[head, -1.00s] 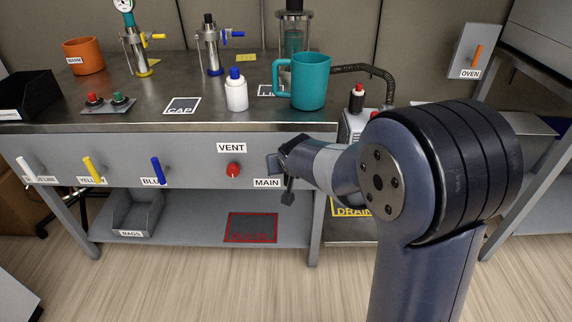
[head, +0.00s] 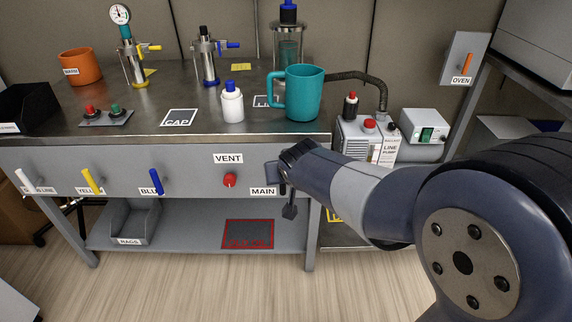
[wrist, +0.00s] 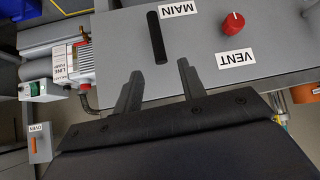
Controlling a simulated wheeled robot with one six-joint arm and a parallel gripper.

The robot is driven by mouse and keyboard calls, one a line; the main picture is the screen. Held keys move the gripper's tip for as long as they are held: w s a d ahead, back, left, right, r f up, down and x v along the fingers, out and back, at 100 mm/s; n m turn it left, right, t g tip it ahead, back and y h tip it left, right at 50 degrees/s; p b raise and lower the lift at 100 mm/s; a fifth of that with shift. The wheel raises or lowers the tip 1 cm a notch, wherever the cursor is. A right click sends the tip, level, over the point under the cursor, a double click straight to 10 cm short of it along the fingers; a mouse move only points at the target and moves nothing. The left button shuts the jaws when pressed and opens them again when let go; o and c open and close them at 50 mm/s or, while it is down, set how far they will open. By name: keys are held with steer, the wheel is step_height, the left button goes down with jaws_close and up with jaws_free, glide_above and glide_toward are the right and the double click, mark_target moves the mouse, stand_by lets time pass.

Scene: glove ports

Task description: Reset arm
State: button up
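My gripper (head: 280,188) is in front of the bench's grey front panel, beside the MAIN label (head: 263,191). In the wrist view, the two fingers of my gripper (wrist: 158,84) stand apart with nothing between them. The black MAIN handle (wrist: 156,37) lies beyond the fingertips, in line with the gap between them, and looks apart from them. In the head view my gripper and arm hide this handle. The red VENT knob (head: 230,180) is on the panel left of my gripper; it also shows in the wrist view (wrist: 234,21).
White (head: 26,180), yellow (head: 92,180) and blue (head: 156,181) handles line the panel. A teal mug (head: 304,93) and a white bottle (head: 232,103) stand on the bench top. The line pump (head: 368,140) stands right of the bench. Open floor lies in front.

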steer(key=b+x, duration=0.3)
steer(key=x, duration=0.8)
steer(key=shift+s, duration=0.1)
steer(key=shift+s+r, duration=0.1)
